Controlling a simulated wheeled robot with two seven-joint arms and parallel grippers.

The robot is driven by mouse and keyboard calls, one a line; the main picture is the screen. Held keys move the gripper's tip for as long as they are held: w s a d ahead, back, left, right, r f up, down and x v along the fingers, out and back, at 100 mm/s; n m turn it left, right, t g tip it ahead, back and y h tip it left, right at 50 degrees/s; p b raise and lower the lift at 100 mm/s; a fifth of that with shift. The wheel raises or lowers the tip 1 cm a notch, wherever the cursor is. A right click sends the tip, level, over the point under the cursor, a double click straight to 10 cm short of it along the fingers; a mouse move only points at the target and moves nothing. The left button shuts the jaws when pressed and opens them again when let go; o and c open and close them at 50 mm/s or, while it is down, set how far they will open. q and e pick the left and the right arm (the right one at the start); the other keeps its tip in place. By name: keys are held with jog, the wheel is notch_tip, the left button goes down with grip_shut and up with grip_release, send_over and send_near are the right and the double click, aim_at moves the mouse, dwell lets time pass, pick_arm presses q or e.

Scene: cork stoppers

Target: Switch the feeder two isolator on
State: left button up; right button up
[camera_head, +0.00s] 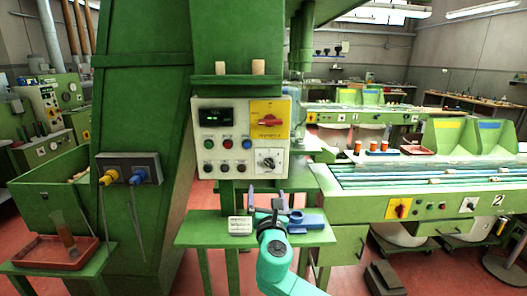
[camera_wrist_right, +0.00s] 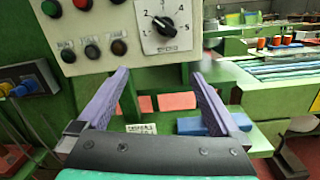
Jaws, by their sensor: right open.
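A red rotary handle on a yellow plate, an isolator (camera_head: 398,208), is on the front of the green feeder marked 2 (camera_head: 497,201), at the right of the head view. Its handle appears tilted; its exact setting is too small to read. My right gripper (camera_head: 267,202) is open and empty, well left of that isolator, above a small green shelf. In the right wrist view its two purple fingers (camera_wrist_right: 160,75) stand wide apart below a grey control panel (camera_wrist_right: 115,30). My left gripper is not in view.
The control panel also shows in the head view, with a larger red-on-yellow switch (camera_head: 267,118). A farther feeder has a similar isolator (camera_head: 311,117). The green shelf (camera_head: 200,236) holds a white label block (camera_head: 240,226) and a blue item (camera_head: 308,221). A dark pedal-like block (camera_head: 384,279) lies on the floor.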

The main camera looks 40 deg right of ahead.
aim_at(271, 125)
jog(key=s+a+r+n+t+h, duration=0.1)
jog(key=s+r+h, duration=0.15)
jog(key=r, duration=0.45)
jog(key=s+a+r+n+t+h, duration=0.1)
jog(key=s+r+t, duration=0.15)
jog(key=r, duration=0.45)
jog(key=shift+g+y, duration=0.25)
jog(key=shift+g, duration=0.1)
jog(key=p+x, duration=0.4)
jog(key=x, duration=0.8)
jog(key=shift+w+d+f, duration=0.1)
jog(key=shift+w+f, duration=0.05)
jog(key=shift+w, duration=0.05)
jog(key=shift+w+d, duration=0.25)
jog(key=shift+w, duration=0.25)
jog(key=shift+s, duration=0.1)
jog(key=c, duration=1.1)
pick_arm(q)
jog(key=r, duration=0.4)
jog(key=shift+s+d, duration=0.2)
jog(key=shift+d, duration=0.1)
pick_arm(e)
jog(key=shift+o, duration=0.2)
